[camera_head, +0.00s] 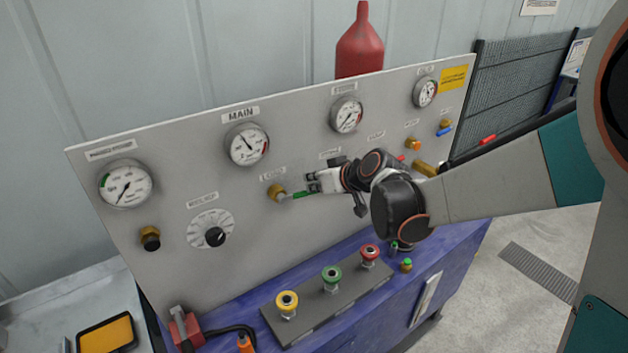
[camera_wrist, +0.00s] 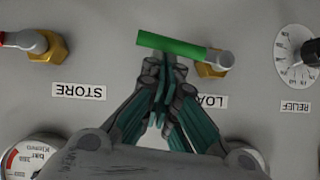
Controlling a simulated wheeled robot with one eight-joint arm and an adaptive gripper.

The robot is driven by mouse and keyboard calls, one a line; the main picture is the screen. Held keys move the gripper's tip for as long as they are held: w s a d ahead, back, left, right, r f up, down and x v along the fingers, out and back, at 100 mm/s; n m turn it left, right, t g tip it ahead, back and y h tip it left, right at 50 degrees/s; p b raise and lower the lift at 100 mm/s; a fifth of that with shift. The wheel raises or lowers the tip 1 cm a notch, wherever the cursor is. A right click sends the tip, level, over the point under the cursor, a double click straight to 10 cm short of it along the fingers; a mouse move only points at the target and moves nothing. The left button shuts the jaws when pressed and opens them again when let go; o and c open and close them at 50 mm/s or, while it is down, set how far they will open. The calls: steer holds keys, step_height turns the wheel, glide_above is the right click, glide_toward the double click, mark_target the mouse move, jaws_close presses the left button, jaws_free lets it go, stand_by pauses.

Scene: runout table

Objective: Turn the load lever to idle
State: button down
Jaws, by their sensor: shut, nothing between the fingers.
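The load lever has a green handle (camera_head: 308,194) on a brass valve body (camera_head: 277,192) in the middle of the grey panel. In the head view the handle points right from the valve, roughly level. In the wrist view the green handle (camera_wrist: 170,45) lies across the fingertips, with the brass body (camera_wrist: 212,68) beside it and the LOAD label (camera_wrist: 209,101) partly hidden. My gripper (camera_head: 314,182) is shut and empty, its fingertips (camera_wrist: 165,65) right at the handle. I cannot tell whether they touch it.
The panel (camera_head: 190,160) carries several gauges, including the MAIN gauge (camera_head: 247,145), and a relief dial (camera_head: 210,229). The store valve (camera_wrist: 45,46) has a red handle. A red bottle (camera_head: 360,45) is behind the panel.

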steer(key=shift+w+d+f+b, duration=0.1)
steer(key=shift+f+b, duration=0.15)
steer(key=shift+b, duration=0.15)
steer(key=shift+d+f+m+g+y+b, duration=0.1)
steer(key=shift+f+m+g+y+b, duration=0.25)
steer(key=shift+m+y+b, duration=0.15)
steer(key=s+a+f+m+g+y+b, duration=0.2)
steer(key=f+m+y+b, duration=0.6)
steer(key=b, duration=0.7)
steer(key=shift+a+f+m+b, duration=0.35)
steer(key=shift+a+f, duration=0.2)
steer(key=shift+f, duration=0.4)
steer(key=shift+a, duration=0.1)
